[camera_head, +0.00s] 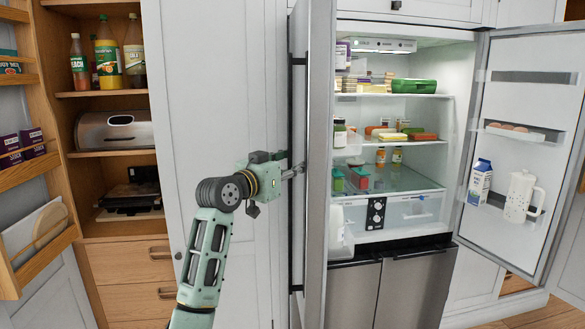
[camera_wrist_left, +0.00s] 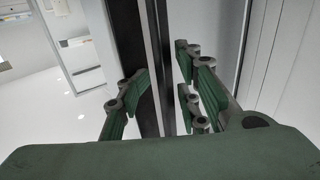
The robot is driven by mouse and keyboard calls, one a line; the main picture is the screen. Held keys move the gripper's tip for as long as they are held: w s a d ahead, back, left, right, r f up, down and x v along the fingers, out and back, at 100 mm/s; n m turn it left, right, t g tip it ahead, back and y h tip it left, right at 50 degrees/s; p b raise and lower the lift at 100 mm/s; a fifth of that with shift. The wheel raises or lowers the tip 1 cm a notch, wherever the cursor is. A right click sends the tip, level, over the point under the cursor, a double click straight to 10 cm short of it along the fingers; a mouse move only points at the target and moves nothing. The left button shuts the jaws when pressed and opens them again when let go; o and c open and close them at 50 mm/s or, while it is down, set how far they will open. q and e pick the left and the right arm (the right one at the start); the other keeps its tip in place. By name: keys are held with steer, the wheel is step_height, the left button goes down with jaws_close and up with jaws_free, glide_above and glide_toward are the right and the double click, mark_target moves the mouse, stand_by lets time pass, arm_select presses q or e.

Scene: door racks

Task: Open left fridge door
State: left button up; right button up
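The left fridge door (camera_head: 319,160) stands swung out, seen nearly edge-on in the head view. Its front, with a dark vertical handle (camera_head: 292,105), faces left toward the tall white cabinet. My left gripper (camera_head: 296,171) is at the front side of this door, around mid-height, at the handle. In the left wrist view the fingers (camera_wrist_left: 163,82) stand on either side of a dark upright bar (camera_wrist_left: 158,40). I cannot tell whether they press on it from both sides. My right gripper is not in view.
The right fridge door (camera_head: 535,80) stands wide open, with a milk carton (camera_head: 479,182) and a white pitcher (camera_head: 521,197) on its shelf. Filled fridge shelves (camera_head: 400,180) show between the doors. A white cabinet (camera_head: 210,100) and wooden shelves (camera_head: 110,93) stand at the left.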

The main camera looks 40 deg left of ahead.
arm_select(q)
steer(key=shift+a, duration=0.1)
steer(key=s+d, duration=0.1)
steer(key=s, duration=1.1)
steer(key=shift+d, duration=0.2)
